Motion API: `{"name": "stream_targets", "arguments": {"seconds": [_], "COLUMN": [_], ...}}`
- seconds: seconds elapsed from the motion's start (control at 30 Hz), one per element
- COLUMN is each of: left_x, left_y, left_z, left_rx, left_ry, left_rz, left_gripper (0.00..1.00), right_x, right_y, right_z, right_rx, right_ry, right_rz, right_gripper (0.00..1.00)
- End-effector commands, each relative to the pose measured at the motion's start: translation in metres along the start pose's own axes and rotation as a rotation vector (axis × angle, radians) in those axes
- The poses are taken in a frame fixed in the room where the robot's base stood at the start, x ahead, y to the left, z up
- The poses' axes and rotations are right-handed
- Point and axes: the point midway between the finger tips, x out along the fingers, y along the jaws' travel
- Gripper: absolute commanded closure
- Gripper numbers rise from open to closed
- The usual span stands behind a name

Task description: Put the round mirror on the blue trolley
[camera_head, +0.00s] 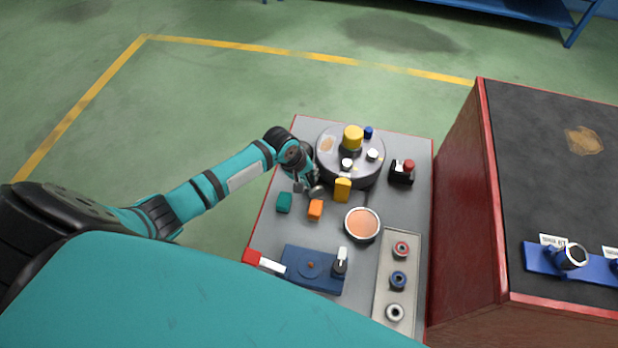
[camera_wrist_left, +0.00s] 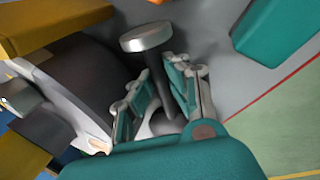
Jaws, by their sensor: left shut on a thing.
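A round silver disc on a dark stem, which looks like the round mirror (camera_head: 317,192), is held by my left gripper (camera_head: 306,184) just above the grey table. In the left wrist view the mirror (camera_wrist_left: 146,37) stands out past the fingers of my left gripper (camera_wrist_left: 156,82), which are shut on its stem. My right gripper is out of view.
Near my left gripper are a green block (camera_head: 284,202), an orange block (camera_head: 315,210), a yellow piece (camera_head: 342,189) and a large round grey unit (camera_head: 365,172). A copper-faced dish (camera_head: 362,224) and a grey tray (camera_head: 376,310) with rings lie right. A red cabinet (camera_head: 468,210) stands beyond.

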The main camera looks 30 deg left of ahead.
Motion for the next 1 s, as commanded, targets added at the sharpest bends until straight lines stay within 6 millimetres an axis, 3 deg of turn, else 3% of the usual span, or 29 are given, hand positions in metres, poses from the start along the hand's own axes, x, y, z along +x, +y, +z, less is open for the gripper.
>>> {"name": "stream_targets", "arguments": {"seconds": [0.37, 0.4, 0.47, 0.73, 0.87, 1.0], "left_x": [0.004, 0.004, 0.004, 0.002, -0.011, -0.039], "left_y": [-0.001, -0.001, -0.001, -0.001, 0.001, 0.0], "left_z": [0.0, 0.0, 0.0, 0.0, -0.001, -0.001], "left_rx": [0.001, 0.001, 0.001, 0.002, 0.002, 0.003], "left_ry": [0.0, 0.0, 0.0, 0.001, 0.001, 0.002], "left_rz": [0.002, 0.001, 0.001, 0.001, 0.003, 0.002], "left_gripper": [1.0, 0.84, 0.78, 0.78, 0.78, 0.78], "right_x": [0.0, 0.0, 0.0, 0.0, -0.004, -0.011], "right_y": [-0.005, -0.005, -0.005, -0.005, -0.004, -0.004], "right_z": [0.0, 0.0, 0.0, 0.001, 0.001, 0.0], "right_rx": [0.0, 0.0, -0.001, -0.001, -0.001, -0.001], "right_ry": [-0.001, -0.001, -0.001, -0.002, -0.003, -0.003], "right_rz": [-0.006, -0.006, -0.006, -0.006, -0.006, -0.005], "right_gripper": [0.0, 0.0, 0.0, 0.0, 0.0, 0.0]}}
